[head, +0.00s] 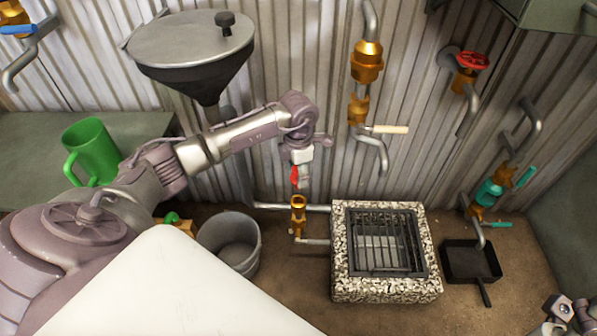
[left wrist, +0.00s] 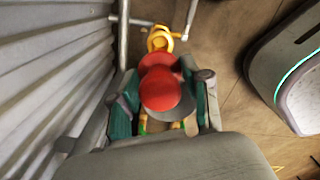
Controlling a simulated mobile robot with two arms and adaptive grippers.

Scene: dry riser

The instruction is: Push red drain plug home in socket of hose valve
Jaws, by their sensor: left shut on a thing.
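The red drain plug (head: 294,176) is held upright in my left gripper (head: 298,178), just above a small brass hose valve (head: 298,216). In the left wrist view the red plug (left wrist: 166,90) sits between the two fingers of my left gripper (left wrist: 163,112). The brass valve's ring (left wrist: 160,38) shows beyond it. The plug looks apart from the valve's socket in the head view; the socket's inside is hidden. Part of my right arm's end (head: 568,312) shows at the lower right corner, and its fingers cannot be made out.
A stone-edged drain box (head: 385,290) with a grate stands right of the valve, and a grey bucket (head: 231,240) left of it. A large funnel (head: 190,45) and brass pipe fittings (head: 367,62) are on the corrugated wall behind. A green jug (head: 92,150) stands at left.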

